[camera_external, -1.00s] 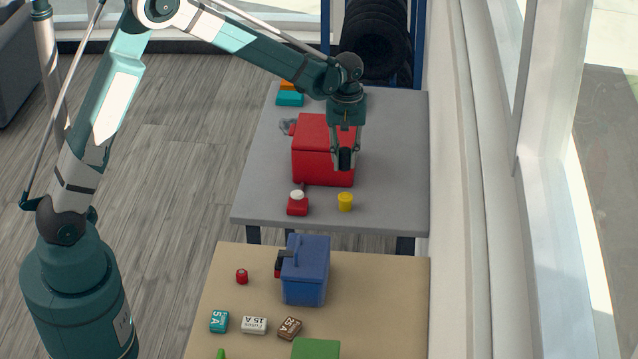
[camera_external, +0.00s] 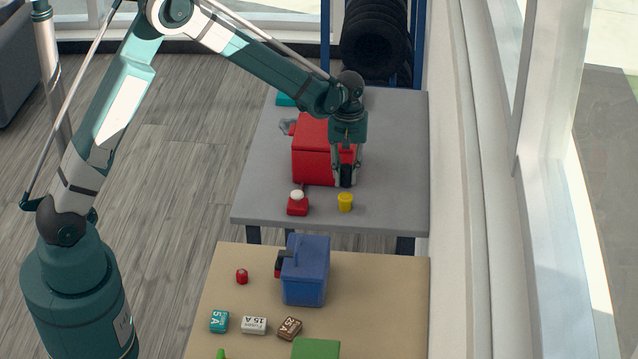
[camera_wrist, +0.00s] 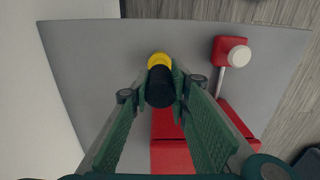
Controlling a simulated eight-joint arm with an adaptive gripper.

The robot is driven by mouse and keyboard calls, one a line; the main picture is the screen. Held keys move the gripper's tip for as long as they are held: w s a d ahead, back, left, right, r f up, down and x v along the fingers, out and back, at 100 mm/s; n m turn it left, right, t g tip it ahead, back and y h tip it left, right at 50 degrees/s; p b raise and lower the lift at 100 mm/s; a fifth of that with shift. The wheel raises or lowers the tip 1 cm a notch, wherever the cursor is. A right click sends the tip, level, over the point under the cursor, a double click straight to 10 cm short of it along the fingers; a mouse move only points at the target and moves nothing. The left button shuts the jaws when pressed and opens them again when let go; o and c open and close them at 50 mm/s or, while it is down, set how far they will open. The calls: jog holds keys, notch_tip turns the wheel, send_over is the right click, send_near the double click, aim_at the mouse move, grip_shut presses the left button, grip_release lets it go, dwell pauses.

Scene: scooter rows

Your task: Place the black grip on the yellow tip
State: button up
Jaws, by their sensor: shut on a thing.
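The black grip (camera_wrist: 160,90) is held upright between the fingertips of my gripper (camera_wrist: 160,88); in the external view my gripper (camera_external: 345,175) hangs pointing down over the grey table, with the dark grip (camera_external: 346,174) between its fingers. The yellow tip (camera_external: 345,202) stands on the grey table, just in front of the gripper. In the wrist view the yellow tip (camera_wrist: 159,59) shows just past the grip's end, partly covered by it. I cannot tell whether grip and tip touch; in the external view the grip looks a little above and behind the tip.
A red box (camera_external: 312,160) stands beside and behind my gripper. A small red block with a white knob (camera_external: 297,203) is left of the tip. The nearer tan table holds a blue box (camera_external: 306,270) and small coloured blocks. The grey table's right side is clear.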

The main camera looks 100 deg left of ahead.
aim_at(345, 196)
jog(key=shift+f, duration=0.25)
jog(key=shift+f, duration=1.85)
jog(key=shift+f, duration=0.2)
jog(key=o, duration=0.9)
jog(key=shift+r, duration=0.15)
notch_tip(345, 196, up, 12)
jog(key=shift+r, duration=0.1)
